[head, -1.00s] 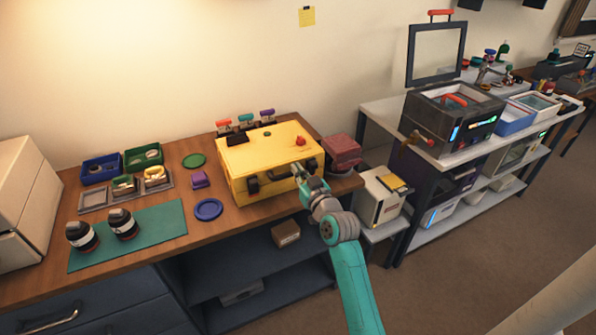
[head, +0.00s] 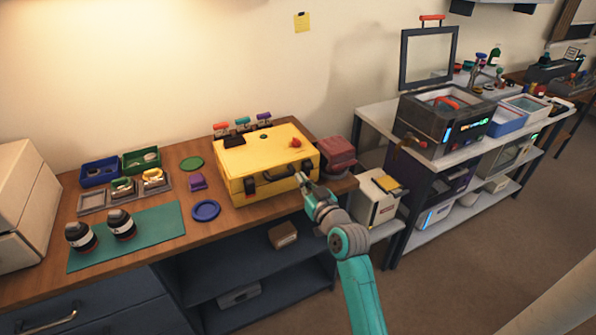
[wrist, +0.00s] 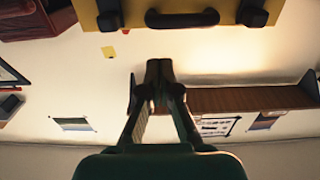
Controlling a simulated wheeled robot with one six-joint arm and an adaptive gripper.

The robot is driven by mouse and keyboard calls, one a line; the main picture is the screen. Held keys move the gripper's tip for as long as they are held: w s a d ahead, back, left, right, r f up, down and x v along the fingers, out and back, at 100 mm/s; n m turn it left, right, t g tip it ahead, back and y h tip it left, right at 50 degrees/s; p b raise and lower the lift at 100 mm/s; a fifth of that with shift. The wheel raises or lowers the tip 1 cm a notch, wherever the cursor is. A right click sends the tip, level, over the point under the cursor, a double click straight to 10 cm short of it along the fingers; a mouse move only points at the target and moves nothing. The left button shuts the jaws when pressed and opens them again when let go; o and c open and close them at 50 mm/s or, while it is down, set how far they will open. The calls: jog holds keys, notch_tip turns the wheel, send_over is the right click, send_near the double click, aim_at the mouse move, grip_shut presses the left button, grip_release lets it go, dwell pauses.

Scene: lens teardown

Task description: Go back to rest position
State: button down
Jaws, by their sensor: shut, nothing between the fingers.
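My gripper (head: 302,182) is shut and empty in the head view, just in front of the right front corner of the yellow case (head: 262,190). A small gap seems to lie between the fingertips and the case. In the wrist view my gripper (wrist: 160,68) shows with its fingertips together and nothing between them. The yellow case (wrist: 240,18) fills the top of that view, with its black handle (wrist: 182,18) and latches. The case lid is closed. My teal arm reaches up from the bottom of the head view.
Two dark lenses (head: 121,224) stand on a green mat (head: 150,247) at left. The floor (head: 460,250) at right is clear.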

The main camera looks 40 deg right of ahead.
jog(key=s, duration=0.1)
jog(key=s+f, duration=0.1)
jog(key=s+a+f, duration=0.1)
jog(key=shift+s, duration=0.25)
jog(key=s+a+f+g+y, duration=0.1)
jog(key=s+a+f, duration=0.5)
jog(key=s+a, duration=0.2)
jog(key=s+a+f, duration=0.5)
jog(key=s+a, duration=0.2)
jog(key=s, duration=0.2)
jog(key=s+a+r+n+y, duration=0.1)
jog(key=s+a, duration=0.4)
jog(key=s, duration=0.6)
jog(key=s+a+r+n+g+y, duration=0.1)
jog(key=s+a, duration=0.4)
jog(key=s, duration=0.7)
notch_tip(320, 180, up, 2)
jog(key=shift+r+n+g+y, duration=0.1)
jog(key=shift+n+g+y, duration=0.2)
jog(key=shift+n+y, duration=0.5)
